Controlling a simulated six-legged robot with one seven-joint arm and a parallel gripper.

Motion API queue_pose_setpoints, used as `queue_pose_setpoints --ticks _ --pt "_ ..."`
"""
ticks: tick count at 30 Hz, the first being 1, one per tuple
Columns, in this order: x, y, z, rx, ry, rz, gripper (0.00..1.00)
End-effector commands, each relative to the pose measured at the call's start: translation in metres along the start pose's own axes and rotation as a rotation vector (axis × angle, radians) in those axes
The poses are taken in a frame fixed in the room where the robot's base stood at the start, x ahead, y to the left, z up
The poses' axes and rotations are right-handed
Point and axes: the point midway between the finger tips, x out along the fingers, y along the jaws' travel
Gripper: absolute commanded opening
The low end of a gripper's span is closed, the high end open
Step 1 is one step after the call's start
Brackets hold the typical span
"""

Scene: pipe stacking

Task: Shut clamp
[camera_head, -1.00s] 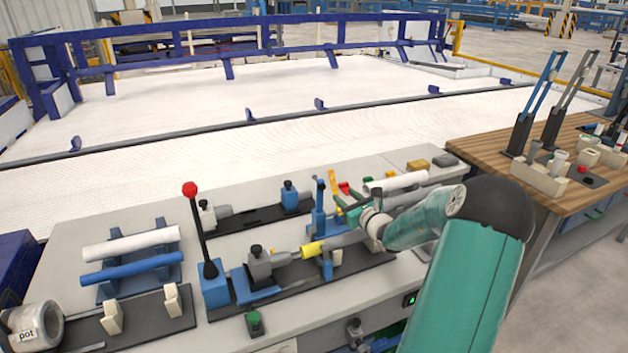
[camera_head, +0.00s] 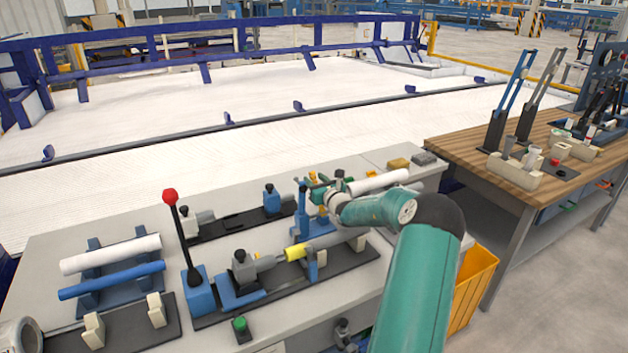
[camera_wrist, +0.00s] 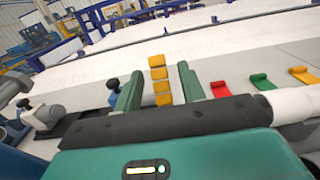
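A grey clamp with a black knob (camera_head: 240,268) sits on the black base plate of the front fixture, at the left end of a pipe with a yellow section (camera_head: 296,252). A blue upright clamp-like part (camera_head: 302,212) stands behind that pipe. A lever with a red ball (camera_head: 171,197) rises upright left of the fixture. My gripper (camera_head: 318,184) is above the back of the bench, near the top of the blue upright. I cannot tell which part is the task's clamp.
A rear fixture with a blue clamp (camera_head: 273,200) lies behind. White and blue pipes (camera_head: 112,280) rest on a rack at the left. A white pipe (camera_head: 380,182) lies by my wrist. A wooden table (camera_head: 465,150) and orange bin (camera_head: 475,290) are at the right.

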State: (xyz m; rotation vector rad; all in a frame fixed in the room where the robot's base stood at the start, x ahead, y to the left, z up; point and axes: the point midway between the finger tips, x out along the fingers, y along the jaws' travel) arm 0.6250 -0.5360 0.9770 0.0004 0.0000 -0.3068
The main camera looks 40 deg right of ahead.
Motion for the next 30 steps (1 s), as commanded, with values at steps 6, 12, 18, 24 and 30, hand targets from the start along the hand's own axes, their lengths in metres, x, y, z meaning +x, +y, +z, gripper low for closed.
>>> queue_pose_setpoints --ticks 6,12,18,24,30 --pt "0.0132 0.001 -0.0002 0.0 0.0 0.0 0.4" --pt "0.0132 0.0008 -0.0001 0.0 0.001 0.0 0.4" --pt "0.013 0.0007 -0.0001 -0.001 0.0 -0.001 0.03" --pt "0.0127 0.0006 0.0 -0.001 -0.001 -0.001 0.0" --pt "0.0059 0.0007 0.0026 0.001 -0.065 0.001 0.0"
